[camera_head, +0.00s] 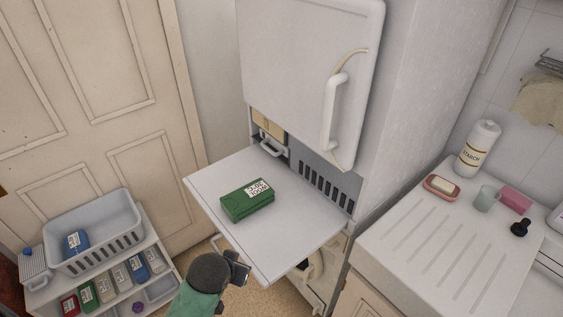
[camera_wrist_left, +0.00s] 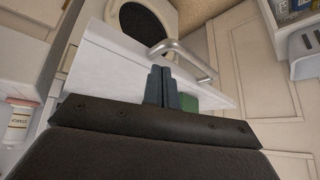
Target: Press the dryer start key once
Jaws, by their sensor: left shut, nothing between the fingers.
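No start key can be made out in either view. Below the white fold-down panel (camera_head: 290,232) is a machine with a round, dark-centred door (camera_head: 312,266), partly hidden; the round door also shows in the left wrist view (camera_wrist_left: 148,18). My left gripper (camera_head: 241,271) is at the panel's near left edge, apart from the green box. In the left wrist view its fingers (camera_wrist_left: 161,88) are shut and empty, with the panel and its metal handle (camera_wrist_left: 184,54) behind them. Whether they touch the panel cannot be told. My right gripper is not in view.
A labelled green box (camera_head: 247,202) lies on the panel. A closed upper door with a handle (camera_head: 333,112) is above. A starch bottle (camera_head: 477,150), soap dish and cup stand on the right counter (camera_head: 425,250). A basket (camera_head: 92,228) sits on a shelf at left.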

